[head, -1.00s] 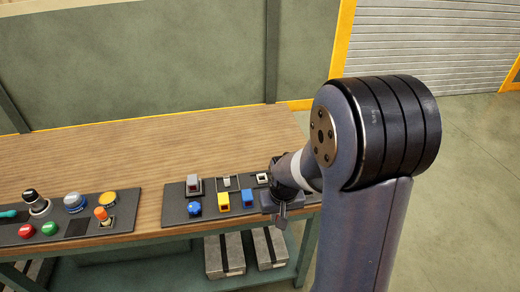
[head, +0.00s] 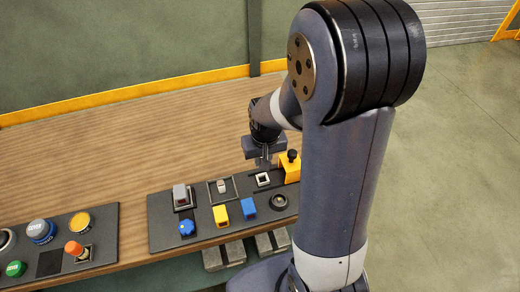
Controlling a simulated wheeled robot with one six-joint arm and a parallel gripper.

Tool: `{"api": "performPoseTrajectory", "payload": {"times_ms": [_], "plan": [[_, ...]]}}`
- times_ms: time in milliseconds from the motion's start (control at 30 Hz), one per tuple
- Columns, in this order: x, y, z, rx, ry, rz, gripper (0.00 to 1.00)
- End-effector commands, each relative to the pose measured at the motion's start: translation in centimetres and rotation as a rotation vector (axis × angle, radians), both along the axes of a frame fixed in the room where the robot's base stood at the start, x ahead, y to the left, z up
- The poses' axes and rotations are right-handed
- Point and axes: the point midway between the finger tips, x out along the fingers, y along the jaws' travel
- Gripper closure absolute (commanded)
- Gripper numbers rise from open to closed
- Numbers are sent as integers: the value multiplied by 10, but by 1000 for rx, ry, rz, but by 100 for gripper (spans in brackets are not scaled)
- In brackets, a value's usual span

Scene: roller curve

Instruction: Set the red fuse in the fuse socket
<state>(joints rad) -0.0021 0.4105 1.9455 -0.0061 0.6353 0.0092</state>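My gripper (head: 264,161) hangs over the back of the right-hand dark panel, pointing down. It is just above and behind a small white-rimmed square socket (head: 263,180), which may be the fuse socket. The fingers are small and dark here, so I cannot tell if they are open or shut. No red fuse shows clearly; any piece between the fingers is hidden or too small to make out. A yellow block (head: 220,215) and a blue block (head: 249,208) stand on the panel in front of the socket.
An orange box with a black knob (head: 289,167) stands close right of the socket. A black round fitting (head: 278,202), a blue knob (head: 187,228), a toggle (head: 221,187) and a grey block (head: 181,196) share the panel. The wooden bench (head: 110,160) behind is clear.

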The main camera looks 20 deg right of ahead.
Motion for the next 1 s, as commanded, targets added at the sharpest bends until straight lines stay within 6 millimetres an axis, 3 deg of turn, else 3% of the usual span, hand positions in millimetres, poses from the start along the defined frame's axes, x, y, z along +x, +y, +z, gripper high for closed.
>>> {"api": "performPoseTrajectory", "payload": {"times_ms": [700,1000], "plan": [[0,0,-63,0,0,0,100],[0,0,-71,0,-1,0,100]]}}
